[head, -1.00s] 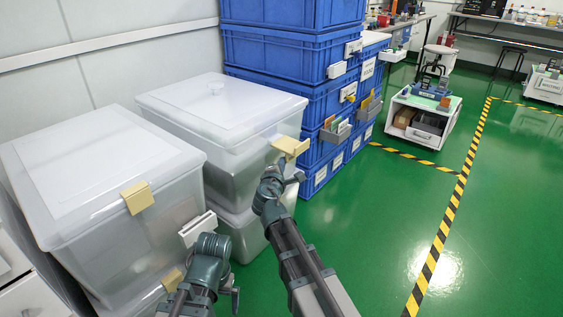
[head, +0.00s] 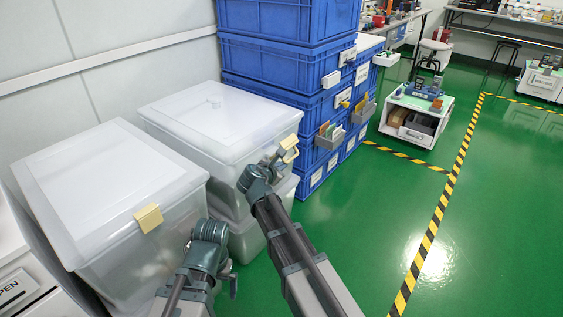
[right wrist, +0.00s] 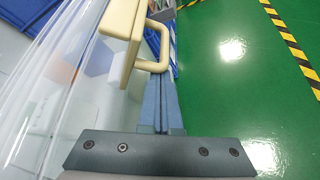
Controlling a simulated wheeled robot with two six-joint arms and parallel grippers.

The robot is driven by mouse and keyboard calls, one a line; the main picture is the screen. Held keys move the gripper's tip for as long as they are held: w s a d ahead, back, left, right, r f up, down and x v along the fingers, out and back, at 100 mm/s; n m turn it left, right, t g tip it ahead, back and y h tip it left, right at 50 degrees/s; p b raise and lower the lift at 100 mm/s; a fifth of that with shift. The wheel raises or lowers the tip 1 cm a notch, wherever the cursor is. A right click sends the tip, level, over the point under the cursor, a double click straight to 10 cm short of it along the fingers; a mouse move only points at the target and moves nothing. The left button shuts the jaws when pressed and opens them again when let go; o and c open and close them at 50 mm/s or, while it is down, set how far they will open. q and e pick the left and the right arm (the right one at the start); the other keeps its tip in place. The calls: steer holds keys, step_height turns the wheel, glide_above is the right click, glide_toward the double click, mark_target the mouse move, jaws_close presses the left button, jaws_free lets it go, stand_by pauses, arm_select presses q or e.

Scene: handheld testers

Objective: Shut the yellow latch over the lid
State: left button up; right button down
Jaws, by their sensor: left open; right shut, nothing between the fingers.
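The far translucent bin has a pale lid (head: 215,115) on it. Its yellow latch (head: 289,148) is at the front side, below the lid rim. In the right wrist view the latch (right wrist: 122,22) is a flat cream-yellow plate with a loop handle sticking out. My right gripper (right wrist: 160,78) is shut and empty, its fingertips at the lower bar of the loop; contact is hard to tell. In the head view my right gripper (head: 272,162) is just below the latch. My left gripper (head: 230,280) is open, low in front of the near bin, its fingers mostly hidden.
A near translucent bin (head: 105,190) has its own yellow latch (head: 148,218) over the rim. Blue crates (head: 290,60) are stacked behind, with a grey holder (head: 328,138) sticking out. A white cart (head: 418,118) stands right. The green floor between is clear.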

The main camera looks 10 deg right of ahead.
steer(key=r+n+g+p, duration=0.1)
steer(key=r+n+g+h+p, duration=0.1)
steer(key=w+r+n+p, duration=0.1)
steer(key=shift+a+g+h, duration=0.3)
steer(key=shift+a+g, duration=0.1)
steer(key=shift+r+p, duration=0.15)
steer(key=shift+p, duration=0.2)
steer(key=shift+r+p, duration=0.6)
steer(key=shift+p, duration=0.05)
steer(key=shift+d, duration=0.1)
